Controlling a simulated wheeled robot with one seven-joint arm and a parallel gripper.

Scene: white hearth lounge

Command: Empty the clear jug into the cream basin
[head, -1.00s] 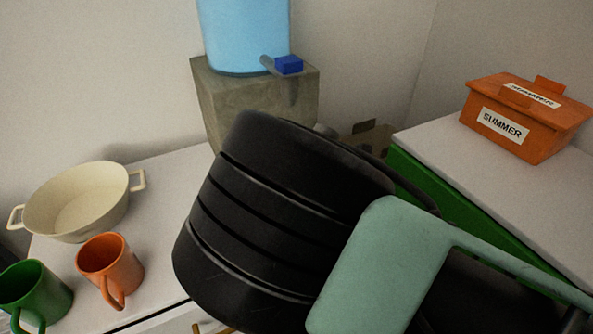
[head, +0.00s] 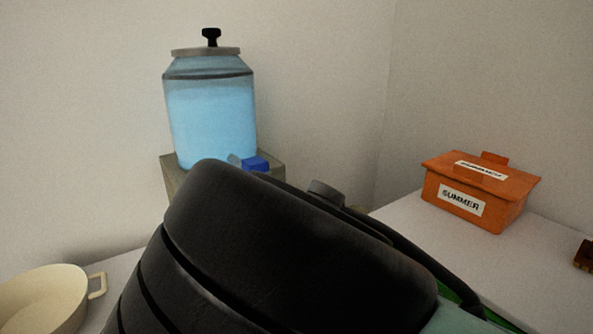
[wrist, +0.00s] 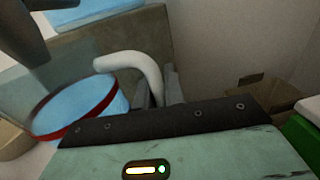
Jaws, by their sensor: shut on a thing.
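The clear jug (wrist: 108,80) shows in the wrist view, see-through, with a red band and blue liquid up to about that band. My gripper (wrist: 160,84) is shut on its white handle (wrist: 135,63). The jug appears close to upright. In the head view my black arm hides the jug and my gripper. The cream basin (head: 45,298) is at the bottom left of the head view, cut off by the frame, with one side handle showing. The visible part of its inside looks empty.
A dispenser (head: 212,120) of blue liquid with a blue tap (head: 255,163) stands on a stone block (head: 171,176) behind my arm. An orange box (head: 470,195) marked SUMMER sits on the right-hand counter (head: 420,225). A brown carton (wrist: 246,92) is low in the corner.

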